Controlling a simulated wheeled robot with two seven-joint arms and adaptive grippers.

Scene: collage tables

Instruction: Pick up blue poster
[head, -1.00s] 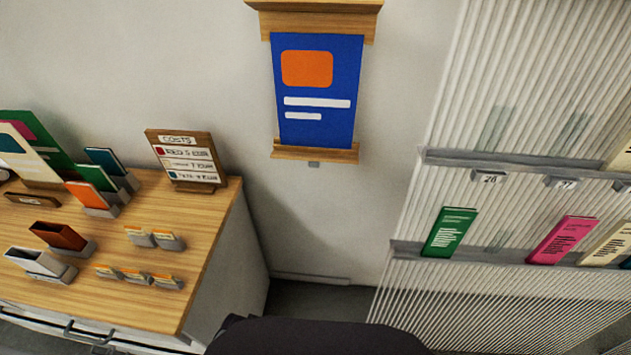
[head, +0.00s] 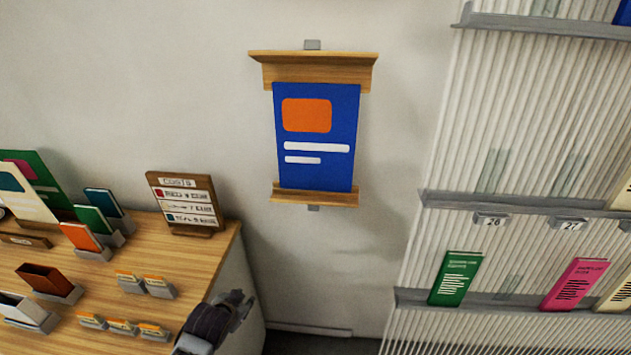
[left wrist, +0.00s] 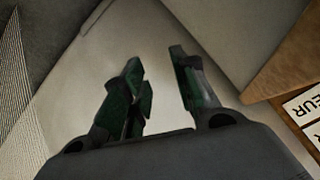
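The blue poster (head: 317,170), with an orange block and two white bars, stands upright in a wooden wall holder (head: 312,66), resting on its lower wooden ledge. My left gripper (head: 240,303) is low in the head view, beside the right end of the wooden counter, well below and left of the poster. In the left wrist view its two fingers (left wrist: 162,80) are apart with nothing between them. The poster does not show in that view. My right gripper is in neither view.
A wooden counter (head: 205,262) at left holds card boxes, booklets and a costs sign (head: 185,202). A ribbed rack (head: 420,265) at right holds a green booklet (head: 457,278) and a pink booklet (head: 575,284). The wall around the poster is clear.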

